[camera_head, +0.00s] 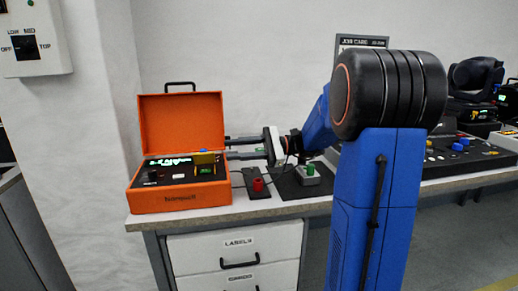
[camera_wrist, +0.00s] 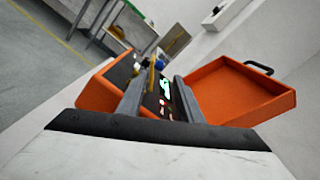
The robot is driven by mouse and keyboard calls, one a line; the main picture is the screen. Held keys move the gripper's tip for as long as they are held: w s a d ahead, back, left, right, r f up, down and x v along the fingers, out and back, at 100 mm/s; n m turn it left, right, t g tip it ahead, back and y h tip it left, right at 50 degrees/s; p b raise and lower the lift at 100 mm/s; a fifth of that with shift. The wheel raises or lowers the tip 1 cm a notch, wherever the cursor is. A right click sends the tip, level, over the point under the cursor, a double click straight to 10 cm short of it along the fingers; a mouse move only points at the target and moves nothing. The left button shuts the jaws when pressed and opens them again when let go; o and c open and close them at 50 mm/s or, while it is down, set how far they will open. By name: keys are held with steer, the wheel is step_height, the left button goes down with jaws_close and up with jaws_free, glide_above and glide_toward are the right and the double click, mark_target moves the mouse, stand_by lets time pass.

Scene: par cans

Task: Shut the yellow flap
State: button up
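The yellow flap (camera_head: 204,158) is on the dark panel inside the open orange case (camera_head: 180,202). It appears to stand up, with a green-lit part just below it. In the wrist view the yellow flap (camera_wrist: 151,76) shows as a thin upright strip near the left finger's tip. My gripper (camera_head: 228,148) reaches in from the right, with its fingertips at the case's right side, close to the flap. In the wrist view my gripper (camera_wrist: 161,75) has its two fingers apart with nothing held. I cannot tell whether a finger touches the flap.
The case's raised lid (camera_head: 181,121) stands behind the panel. A red knob (camera_head: 258,184) and a grey box with a green button (camera_head: 309,172) sit on the bench below my gripper. A control console (camera_head: 465,150) stands further right.

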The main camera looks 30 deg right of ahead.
steer(key=v, duration=0.7)
steer(key=shift+d, duration=0.2)
steer(key=shift+r, duration=0.1)
